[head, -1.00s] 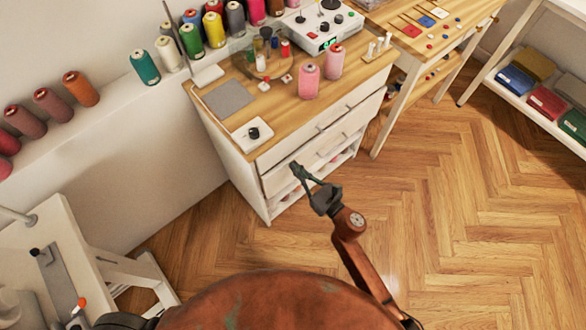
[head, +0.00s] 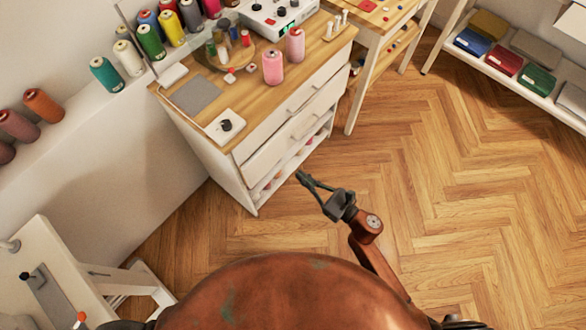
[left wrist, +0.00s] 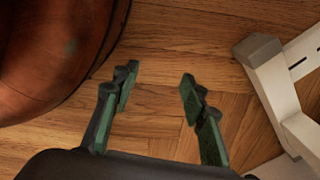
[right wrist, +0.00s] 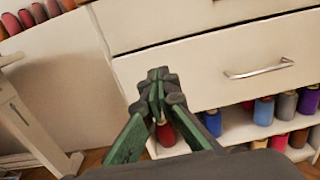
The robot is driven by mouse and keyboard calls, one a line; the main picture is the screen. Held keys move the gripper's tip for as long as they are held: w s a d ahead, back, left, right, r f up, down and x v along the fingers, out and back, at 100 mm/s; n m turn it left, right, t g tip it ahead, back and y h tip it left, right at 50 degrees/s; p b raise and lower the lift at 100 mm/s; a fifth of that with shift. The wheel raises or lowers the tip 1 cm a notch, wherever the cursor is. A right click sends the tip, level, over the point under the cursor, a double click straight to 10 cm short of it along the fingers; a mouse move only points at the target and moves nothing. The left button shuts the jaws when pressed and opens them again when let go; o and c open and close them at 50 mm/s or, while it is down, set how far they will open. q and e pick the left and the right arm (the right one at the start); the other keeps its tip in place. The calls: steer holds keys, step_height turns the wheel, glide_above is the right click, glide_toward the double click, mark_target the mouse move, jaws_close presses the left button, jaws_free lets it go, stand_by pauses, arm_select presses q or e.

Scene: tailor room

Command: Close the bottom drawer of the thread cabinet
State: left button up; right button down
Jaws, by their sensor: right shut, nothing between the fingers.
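The thread cabinet (head: 190,150) is white with a wooden top and stands left of centre in the head view. Its bottom drawer (head: 270,152) has a bar handle, seen also in the right wrist view (right wrist: 200,75). My right gripper (head: 300,175) is shut and empty, in front of the cabinet's lower part and apart from the drawer in the head view. In the right wrist view the fingertips (right wrist: 158,75) overlap the drawer's lower left part. My left gripper (left wrist: 157,80) is open and empty above the floor.
An upper drawer (head: 285,110) is above. Below is an open shelf (right wrist: 235,130) with several thread spools. A wooden table (head: 360,65) stands right of the cabinet, a white stand (head: 100,275) at lower left. The wood floor (head: 470,190) at right is clear.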

arm_select(q)
steer(key=w+d+r+h+b, duration=0.1)
steer(key=w+d+r+b, duration=0.3)
steer(key=r, duration=0.6)
steer(key=w+d+r+b, duration=0.1)
steer(key=w+r+b, duration=0.4)
steer(key=r, duration=0.6)
arm_select(e)
glide_toward(281, 134)
steer(key=b+x, duration=0.1)
steer(key=x, duration=0.4)
steer(key=shift+a+b, duration=0.15)
steer(key=shift+b, duration=0.25)
steer(key=shift+x, duration=0.8)
arm_select(q)
steer(key=w+d+f+t+h, duration=0.1)
steer(key=w+d+f+t, duration=0.1)
steer(key=w+d+f, duration=0.1)
steer(key=shift+w+f+t, duration=0.15)
steer(key=shift+f+t, duration=0.15)
steer(key=shift+f, duration=0.4)
arm_select(e)
steer(key=shift+w, duration=0.1)
